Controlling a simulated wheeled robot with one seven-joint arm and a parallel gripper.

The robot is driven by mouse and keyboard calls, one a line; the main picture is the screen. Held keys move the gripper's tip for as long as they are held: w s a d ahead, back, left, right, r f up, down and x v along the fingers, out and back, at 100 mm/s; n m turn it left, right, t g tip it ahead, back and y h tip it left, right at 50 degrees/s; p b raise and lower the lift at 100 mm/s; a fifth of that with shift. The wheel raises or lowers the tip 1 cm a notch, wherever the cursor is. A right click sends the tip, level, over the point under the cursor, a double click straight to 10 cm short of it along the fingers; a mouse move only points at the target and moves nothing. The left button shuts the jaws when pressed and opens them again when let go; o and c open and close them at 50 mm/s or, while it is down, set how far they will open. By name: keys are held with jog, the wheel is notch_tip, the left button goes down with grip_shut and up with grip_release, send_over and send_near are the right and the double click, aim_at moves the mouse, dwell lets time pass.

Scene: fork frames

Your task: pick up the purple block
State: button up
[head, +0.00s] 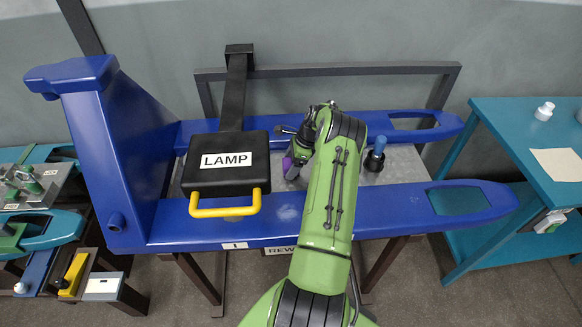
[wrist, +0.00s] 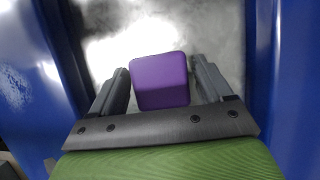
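The purple block (wrist: 160,82) sits between the two fingers of my gripper (wrist: 161,85) in the wrist view. A narrow gap shows on each side of it, so the fingers look open around it. In the head view, a small part of the purple block (head: 287,163) shows beside my gripper (head: 293,170), over the grey plate between the blue rails. My green arm hides most of that spot. Whether the block rests on the plate is hard to tell.
Blue rails (head: 300,219) run along both sides of the grey plate (head: 399,165). A black LAMP box (head: 226,177) with a yellow handle (head: 229,207) stands left of my gripper. A blue-topped peg (head: 375,155) stands to the right. A teal table (head: 520,130) is at far right.

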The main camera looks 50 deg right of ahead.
aim_at(291, 163)
jog(key=c, duration=0.9)
notch_tip(291, 163, up, 10)
jog(key=shift+r+p, duration=0.1)
jog(key=shift+p, duration=0.65)
jog(key=shift+c, duration=0.2)
jog(key=o, duration=0.5)
jog(key=shift+c, duration=1.1)
